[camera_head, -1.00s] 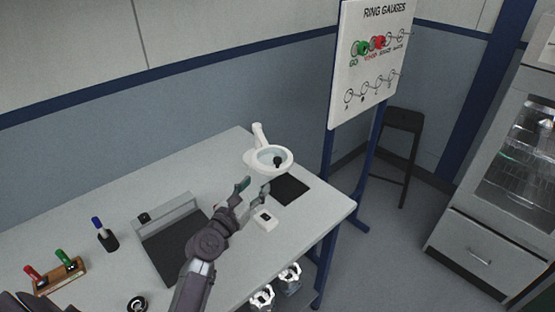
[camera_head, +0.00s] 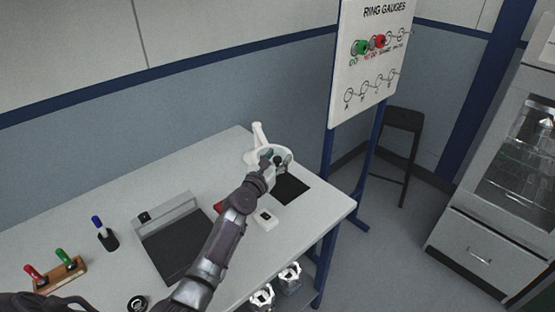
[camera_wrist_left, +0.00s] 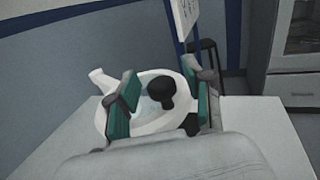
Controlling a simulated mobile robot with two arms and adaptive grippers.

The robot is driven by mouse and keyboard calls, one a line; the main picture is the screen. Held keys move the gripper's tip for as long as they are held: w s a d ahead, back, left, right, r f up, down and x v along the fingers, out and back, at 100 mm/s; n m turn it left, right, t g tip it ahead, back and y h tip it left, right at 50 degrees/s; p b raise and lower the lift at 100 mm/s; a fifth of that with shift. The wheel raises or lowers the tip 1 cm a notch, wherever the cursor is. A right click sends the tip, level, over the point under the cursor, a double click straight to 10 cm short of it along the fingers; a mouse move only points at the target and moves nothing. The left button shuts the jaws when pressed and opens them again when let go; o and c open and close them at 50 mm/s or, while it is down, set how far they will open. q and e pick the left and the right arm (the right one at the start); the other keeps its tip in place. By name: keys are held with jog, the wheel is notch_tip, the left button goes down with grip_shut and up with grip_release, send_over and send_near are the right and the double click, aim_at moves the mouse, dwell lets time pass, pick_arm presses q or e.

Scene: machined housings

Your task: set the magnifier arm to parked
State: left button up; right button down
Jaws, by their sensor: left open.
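The white magnifier arm (camera_head: 258,134) stands at the far right part of the bench, with its ring head partly hidden behind my left gripper (camera_head: 274,160). In the left wrist view the magnifier's white ring (camera_wrist_left: 112,124) with its pale lens and a dark knob (camera_wrist_left: 160,94) shows between the gripper's fingers. The left gripper (camera_wrist_left: 158,100) is open, its green-padded fingers on either side of the knob. I cannot tell whether either finger touches it. My right gripper is not in view.
A black mat (camera_head: 291,190) and a small white box (camera_head: 266,219) lie near the magnifier. The ring gauge board (camera_head: 365,65) stands beyond the bench's right end.

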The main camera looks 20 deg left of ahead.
pick_arm(q)
grip_shut()
dwell(0.4)
